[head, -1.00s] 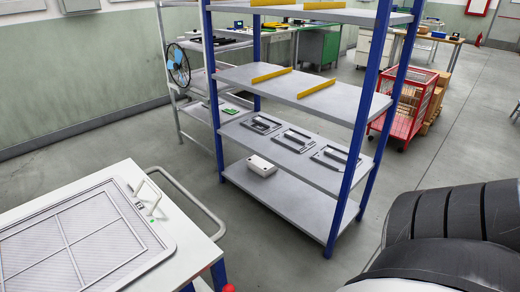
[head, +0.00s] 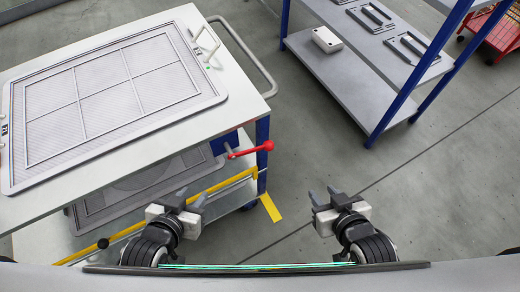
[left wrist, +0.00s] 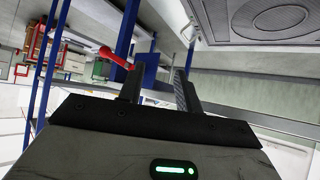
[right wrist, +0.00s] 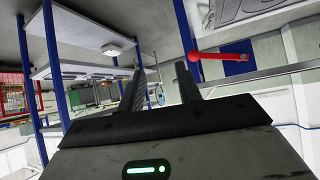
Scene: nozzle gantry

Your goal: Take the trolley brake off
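The trolley (head: 140,130) stands at the left in the head view. A red lever with a ball end (head: 250,150) sticks out sideways from a blue bracket on its near right side, below the top. The lever also shows in the left wrist view (left wrist: 115,58) and in the right wrist view (right wrist: 196,66). My left gripper (head: 191,197) is open and empty beside the trolley's near side, apart from the lever. My right gripper (head: 324,196) is open and empty over the floor, right of the lever and apart from it.
A framed mesh panel (head: 115,95) lies on the trolley top. A yellow bar (head: 160,212) runs along its lower near side. A grey push handle (head: 250,60) loops out at the far right. A blue-posted shelf (head: 350,85) stands beyond. The floor between is clear.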

